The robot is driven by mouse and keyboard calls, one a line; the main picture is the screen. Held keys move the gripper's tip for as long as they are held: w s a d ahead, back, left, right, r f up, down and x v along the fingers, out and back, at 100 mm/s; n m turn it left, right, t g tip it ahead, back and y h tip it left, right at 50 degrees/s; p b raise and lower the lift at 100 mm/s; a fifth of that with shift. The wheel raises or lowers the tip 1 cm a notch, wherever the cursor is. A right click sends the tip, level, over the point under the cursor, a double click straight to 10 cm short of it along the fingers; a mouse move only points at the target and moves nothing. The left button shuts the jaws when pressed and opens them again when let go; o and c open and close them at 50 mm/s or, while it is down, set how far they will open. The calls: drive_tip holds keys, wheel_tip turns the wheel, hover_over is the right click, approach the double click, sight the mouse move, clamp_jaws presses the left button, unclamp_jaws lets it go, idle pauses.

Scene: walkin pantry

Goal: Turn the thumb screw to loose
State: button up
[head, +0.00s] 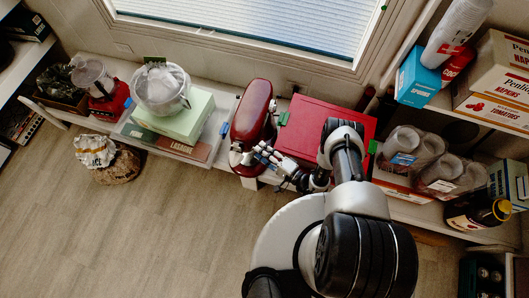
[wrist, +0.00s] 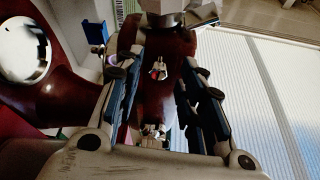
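A dark red stand mixer (head: 252,112) with a silver end sits on the low white bench, and its red body (wrist: 152,95) fills the middle of the wrist view. A small metal knob with a red mark (wrist: 158,72), which looks like the thumb screw, shows on it between my fingers. A second small metal piece (wrist: 153,132) shows lower down, nearer my palm. My gripper (head: 262,153) is at the mixer's silver end. In the wrist view its two fingers (wrist: 162,80) are spread apart with a gap on both sides of the knob. I cannot tell if either finger touches it.
A red box (head: 320,112) stands right of the mixer. A pale green box (head: 185,118) with a clear container on top stands left. Shelves with cups, cartons and a bottle (head: 478,212) are on the right. The floor (head: 140,235) at the left front is mostly clear.

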drive_tip(key=v, duration=1.2)
drive_tip(key=shift+c, duration=0.5)
